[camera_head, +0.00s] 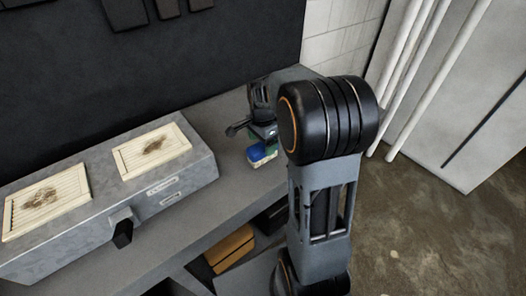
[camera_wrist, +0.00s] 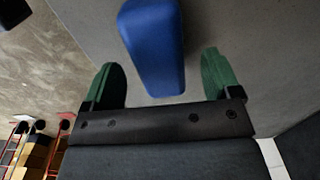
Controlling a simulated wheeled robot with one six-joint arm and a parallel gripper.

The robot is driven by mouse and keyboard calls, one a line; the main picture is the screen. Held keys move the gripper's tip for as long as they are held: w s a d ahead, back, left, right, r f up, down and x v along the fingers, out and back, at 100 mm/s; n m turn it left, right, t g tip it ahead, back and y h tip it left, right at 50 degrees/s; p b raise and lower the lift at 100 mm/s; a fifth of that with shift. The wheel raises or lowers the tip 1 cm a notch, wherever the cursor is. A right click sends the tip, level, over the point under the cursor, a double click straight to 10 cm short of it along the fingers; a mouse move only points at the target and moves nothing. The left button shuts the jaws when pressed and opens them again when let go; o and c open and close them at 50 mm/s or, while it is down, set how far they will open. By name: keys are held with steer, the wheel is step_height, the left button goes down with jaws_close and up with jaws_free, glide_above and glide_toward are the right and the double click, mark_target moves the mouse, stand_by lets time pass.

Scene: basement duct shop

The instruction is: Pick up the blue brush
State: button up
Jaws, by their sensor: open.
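The blue brush (camera_head: 258,153) lies on the grey workbench, with a blue top and a pale lower part showing in the head view. In the wrist view, the blue brush (camera_wrist: 154,45) fills the upper middle, and its near end reaches between the two green fingertips. My gripper (camera_wrist: 165,80) is open, one finger on each side of the brush, with a gap showing on both sides. In the head view my arm stands to the right of the brush and hides much of my gripper. I cannot tell the gripper's exact height over the brush.
A grey metal box (camera_head: 196,178) with two cream vented panels sits on the workbench (camera_head: 207,115) to the left. White pipes (camera_head: 425,75) lean at the right. A shelf below holds an orange-brown box (camera_head: 230,247).

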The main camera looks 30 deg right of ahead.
steer(key=shift+f, duration=2.5)
steer(key=c, duration=1.1)
steer(key=shift+r, duration=0.15)
steer(key=shift+r, duration=0.2)
steer(key=r, duration=0.3)
steer(key=shift+s+r, duration=0.1)
steer(key=shift+s, duration=0.1)
steer(key=s+a+r, duration=0.1)
steer(key=s+r, duration=0.2)
steer(key=s, duration=0.1)
steer(key=s+a+r, duration=0.1)
steer(key=s+r, duration=0.2)
steer(key=s, duration=0.1)
steer(key=s+a+r+b, duration=0.1)
steer(key=s+a+r, duration=0.1)
steer(key=s, duration=0.3)
steer(key=shift+a+r, duration=0.1)
steer(key=shift+r, duration=0.5)
